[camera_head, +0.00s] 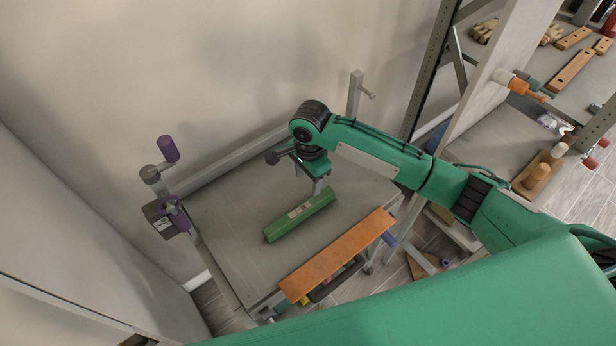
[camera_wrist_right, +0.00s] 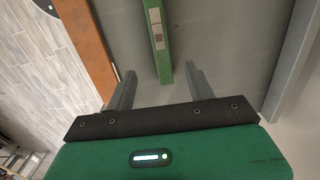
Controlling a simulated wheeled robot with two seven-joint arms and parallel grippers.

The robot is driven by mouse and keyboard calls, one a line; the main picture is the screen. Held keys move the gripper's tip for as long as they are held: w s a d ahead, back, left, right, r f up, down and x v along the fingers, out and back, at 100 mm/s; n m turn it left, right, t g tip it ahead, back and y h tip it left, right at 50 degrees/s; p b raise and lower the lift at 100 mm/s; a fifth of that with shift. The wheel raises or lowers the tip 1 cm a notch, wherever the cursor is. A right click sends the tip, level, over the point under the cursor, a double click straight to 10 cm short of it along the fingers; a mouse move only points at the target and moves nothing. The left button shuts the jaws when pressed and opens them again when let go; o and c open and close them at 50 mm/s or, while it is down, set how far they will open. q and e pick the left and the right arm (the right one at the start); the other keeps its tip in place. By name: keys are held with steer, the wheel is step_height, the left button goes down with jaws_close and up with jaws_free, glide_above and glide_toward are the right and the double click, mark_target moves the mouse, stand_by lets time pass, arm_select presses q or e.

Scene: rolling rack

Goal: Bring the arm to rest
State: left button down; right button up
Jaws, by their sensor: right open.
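My right arm comes in from the right in the head view, and its right gripper (camera_head: 318,187) hangs over the grey top of a rolling rack (camera_head: 235,215). A green bar (camera_head: 299,215) with a small pale label lies on this top, just beside and below the fingertips. In the right wrist view the two fingers (camera_wrist_right: 160,85) are spread apart with nothing held. The green bar (camera_wrist_right: 157,40) shows ahead of the gap between them and looks apart from the fingers. My left gripper is not in view.
An orange-brown board (camera_head: 338,255) lies along the rack's near edge. Purple-ended fittings (camera_head: 168,149) stand at its left, and a post (camera_head: 355,95) stands at its back. A shelf unit (camera_head: 500,75) with wooden pieces is at the right. Walls close off the back and left.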

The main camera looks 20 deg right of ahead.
steer(key=shift+r, duration=0.55)
